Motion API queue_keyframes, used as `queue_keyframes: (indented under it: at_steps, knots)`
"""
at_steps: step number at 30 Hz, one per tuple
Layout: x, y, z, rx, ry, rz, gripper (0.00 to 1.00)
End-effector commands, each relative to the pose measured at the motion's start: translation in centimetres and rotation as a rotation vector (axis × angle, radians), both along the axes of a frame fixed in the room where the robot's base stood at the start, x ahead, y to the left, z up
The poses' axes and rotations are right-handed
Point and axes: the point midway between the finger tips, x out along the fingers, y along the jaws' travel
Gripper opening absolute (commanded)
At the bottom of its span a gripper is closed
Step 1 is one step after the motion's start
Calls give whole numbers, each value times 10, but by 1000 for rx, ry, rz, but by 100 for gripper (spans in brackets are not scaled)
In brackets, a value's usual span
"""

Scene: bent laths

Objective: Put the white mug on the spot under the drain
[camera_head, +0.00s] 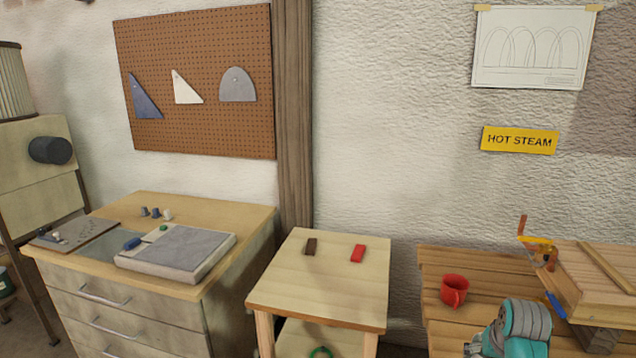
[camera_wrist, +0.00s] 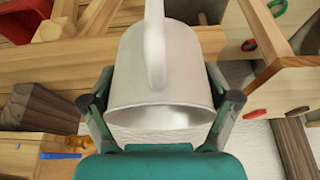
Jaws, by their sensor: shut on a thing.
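A white mug (camera_wrist: 160,65) fills the middle of the wrist view, its handle facing the camera and its rim toward the gripper's body. My gripper (camera_wrist: 159,80) is shut on it, one finger on each side. In the head view, my teal wrist (camera_head: 515,330) shows at the bottom right over the slatted bench (camera_head: 440,262); the fingers and the white mug are hidden or out of frame there. A short blue piece (camera_head: 556,304) shows at the near corner of a wooden box (camera_head: 600,285); I cannot tell whether it is the drain. The spot is not distinguishable.
A red mug (camera_head: 453,290) stands on the bench left of my wrist. An orange clamp (camera_head: 538,248) sits at the box. A small table (camera_head: 330,275) holds a dark block (camera_head: 310,247) and a red block (camera_head: 357,253). A drawer cabinet (camera_head: 120,310) stands left.

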Motion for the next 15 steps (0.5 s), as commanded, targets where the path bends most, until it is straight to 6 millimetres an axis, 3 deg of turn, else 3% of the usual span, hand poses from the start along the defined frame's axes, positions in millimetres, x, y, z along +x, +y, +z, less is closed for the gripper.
queue_keyframes:
  at_steps: [8, 15]
  knots:
    - [-8, 46, -48, 3, 5, 56, 36]
    - [-33, 115, -117, 3, 10, 142, 36]
